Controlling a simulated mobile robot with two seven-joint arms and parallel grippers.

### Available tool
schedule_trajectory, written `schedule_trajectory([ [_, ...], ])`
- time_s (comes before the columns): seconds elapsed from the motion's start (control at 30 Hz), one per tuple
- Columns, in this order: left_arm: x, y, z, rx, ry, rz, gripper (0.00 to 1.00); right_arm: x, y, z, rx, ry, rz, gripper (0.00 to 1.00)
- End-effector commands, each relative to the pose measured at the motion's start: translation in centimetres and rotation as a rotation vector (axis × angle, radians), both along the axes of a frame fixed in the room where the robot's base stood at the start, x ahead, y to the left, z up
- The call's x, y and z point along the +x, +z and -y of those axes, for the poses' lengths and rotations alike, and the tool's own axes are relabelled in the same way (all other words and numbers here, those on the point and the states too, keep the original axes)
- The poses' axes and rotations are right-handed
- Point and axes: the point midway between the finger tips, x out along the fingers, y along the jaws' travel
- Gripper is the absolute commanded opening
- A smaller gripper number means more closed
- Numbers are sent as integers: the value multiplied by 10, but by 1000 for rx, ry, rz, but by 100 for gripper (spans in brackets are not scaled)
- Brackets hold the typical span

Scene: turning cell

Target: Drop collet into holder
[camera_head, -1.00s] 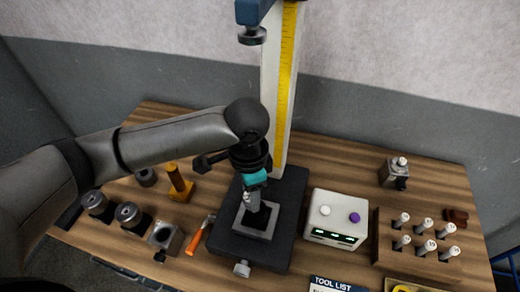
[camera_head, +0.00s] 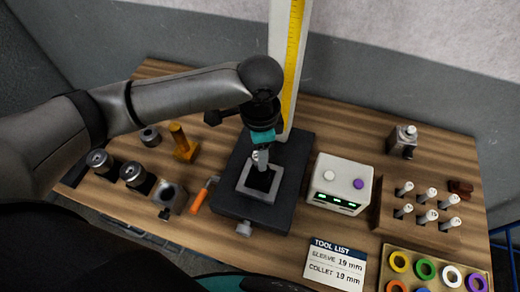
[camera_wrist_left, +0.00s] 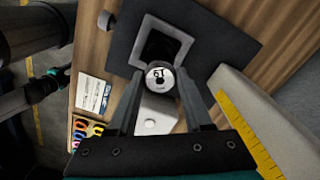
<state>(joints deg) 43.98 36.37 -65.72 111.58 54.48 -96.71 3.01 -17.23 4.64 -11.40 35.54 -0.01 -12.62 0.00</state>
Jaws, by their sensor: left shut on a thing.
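My left gripper (camera_head: 262,156) points down over the press base and is shut on a small round silver collet (camera_wrist_left: 160,78). In the left wrist view the collet's end face, marked 19, sits between the two fingers. A grey square holder (camera_head: 246,190) with a dark square opening lies on the black base plate. It also shows in the left wrist view (camera_wrist_left: 184,42), just beyond the collet. The collet appears above the holder's near edge; I cannot tell its exact height. A dark arm with a teal band, probably my right one, shows at the left wrist view's left edge; its jaws are unclear.
A white control box (camera_head: 340,183) stands right of the black base plate (camera_head: 296,160). A rack (camera_head: 425,238) of numbered pieces and a ring tray (camera_head: 384,250) are farther right. An orange-handled tool (camera_head: 200,200) and a square block (camera_head: 170,197) lie left. A yellow-scaled column rises behind.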

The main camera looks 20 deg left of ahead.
Motion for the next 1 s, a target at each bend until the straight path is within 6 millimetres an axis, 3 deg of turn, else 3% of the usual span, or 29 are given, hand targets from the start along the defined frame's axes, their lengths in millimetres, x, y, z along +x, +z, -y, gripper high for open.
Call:
schedule_trajectory([
  [0.57,0,-29,0,0,1,2,0,0,-38,0,0,0,-1,50],
  [1.0,0,-42,0,-1,1,0,0,0,-34,0,1,1,-1,50],
])
